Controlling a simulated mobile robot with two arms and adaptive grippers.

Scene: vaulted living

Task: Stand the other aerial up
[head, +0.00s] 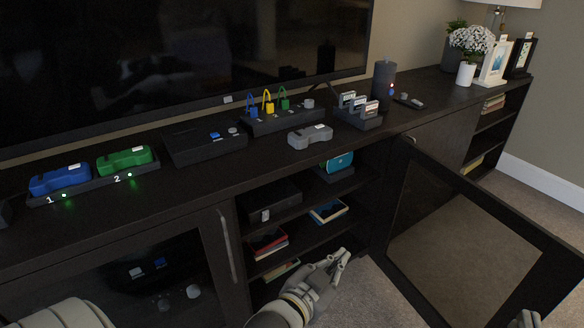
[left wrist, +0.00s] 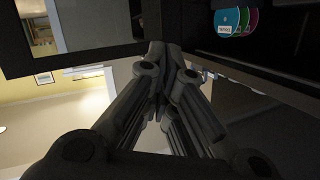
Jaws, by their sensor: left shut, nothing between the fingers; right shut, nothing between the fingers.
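I cannot make out an aerial with certainty in either view. A black box (head: 270,203) with a small white tag sits on the upper shelf of the open cabinet, mostly in shadow. My left gripper (head: 341,260) is shut and empty in front of the lower shelves, beside the open door. Its closed dark fingers fill the middle of the left wrist view (left wrist: 165,70). My right gripper (head: 530,318) shows only its tips at the bottom right edge, shut and empty.
The glass-panelled cabinet door (head: 465,235) stands open to the right. Books (head: 327,211) lie on the shelves.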

